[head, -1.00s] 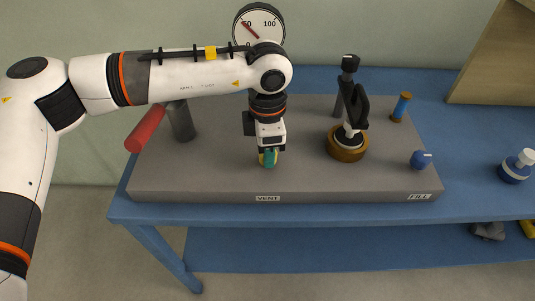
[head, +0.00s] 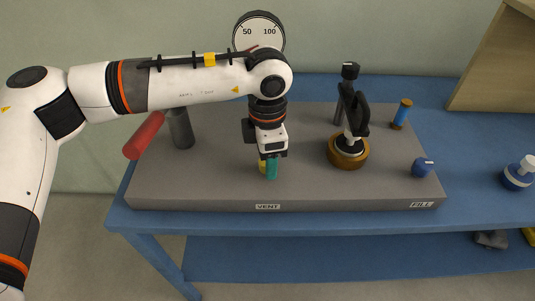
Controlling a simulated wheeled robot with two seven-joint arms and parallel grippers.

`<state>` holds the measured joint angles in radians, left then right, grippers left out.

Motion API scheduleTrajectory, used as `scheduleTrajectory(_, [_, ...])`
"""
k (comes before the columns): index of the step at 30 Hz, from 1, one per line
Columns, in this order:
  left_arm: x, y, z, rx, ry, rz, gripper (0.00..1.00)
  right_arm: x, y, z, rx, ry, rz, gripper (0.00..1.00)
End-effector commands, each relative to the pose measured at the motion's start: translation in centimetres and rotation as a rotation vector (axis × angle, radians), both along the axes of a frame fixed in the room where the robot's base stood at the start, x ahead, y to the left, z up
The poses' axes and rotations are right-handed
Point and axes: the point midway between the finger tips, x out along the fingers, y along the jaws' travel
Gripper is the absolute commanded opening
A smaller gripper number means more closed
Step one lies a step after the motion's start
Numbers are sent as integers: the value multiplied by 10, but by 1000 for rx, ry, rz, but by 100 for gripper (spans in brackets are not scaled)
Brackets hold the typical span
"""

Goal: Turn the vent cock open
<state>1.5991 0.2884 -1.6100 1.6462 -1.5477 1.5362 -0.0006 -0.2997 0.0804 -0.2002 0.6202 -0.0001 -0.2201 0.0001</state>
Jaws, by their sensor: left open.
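The vent cock has a teal handle (head: 271,169) and a yellow part (head: 262,167) showing just left of it. It stands on the grey plinth behind the VENT label (head: 267,206). The handle appears to run toward the front edge. My left gripper (head: 271,156) is open and points down just above and behind the handle. Its fingertips are hard to make out, and I cannot tell whether they touch the handle. The gripper hides the back of the cock. My right gripper is not in view.
A round gauge (head: 259,27) stands behind, partly covered by my left arm. Right of the cock is a black-topped fitting on a brass base (head: 347,153). A blue knob (head: 422,168) sits near the FILL label (head: 421,204). A red cylinder (head: 144,135) is at left.

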Motion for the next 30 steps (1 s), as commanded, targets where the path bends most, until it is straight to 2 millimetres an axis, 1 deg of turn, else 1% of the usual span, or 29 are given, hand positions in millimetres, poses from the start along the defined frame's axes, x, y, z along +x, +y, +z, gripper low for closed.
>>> scheduleTrajectory(5, [0,0,3,0,0,-1,56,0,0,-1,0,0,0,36])
scheduleTrajectory(8, [0,0,14,0,-2,-1,56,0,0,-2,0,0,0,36])
scheduleTrajectory(11, [1,0,32,0,-4,-1,56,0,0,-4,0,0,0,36])
scheduleTrajectory(18, [0,0,84,-1,-2,0,56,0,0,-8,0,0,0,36])
scheduleTrajectory(21, [0,0,101,0,-2,-1,56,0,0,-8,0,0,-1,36])
scheduleTrajectory(25, [0,0,114,0,-1,0,56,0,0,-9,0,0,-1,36])
scheduleTrajectory(30, [0,0,120,0,0,0,56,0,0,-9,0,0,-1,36])
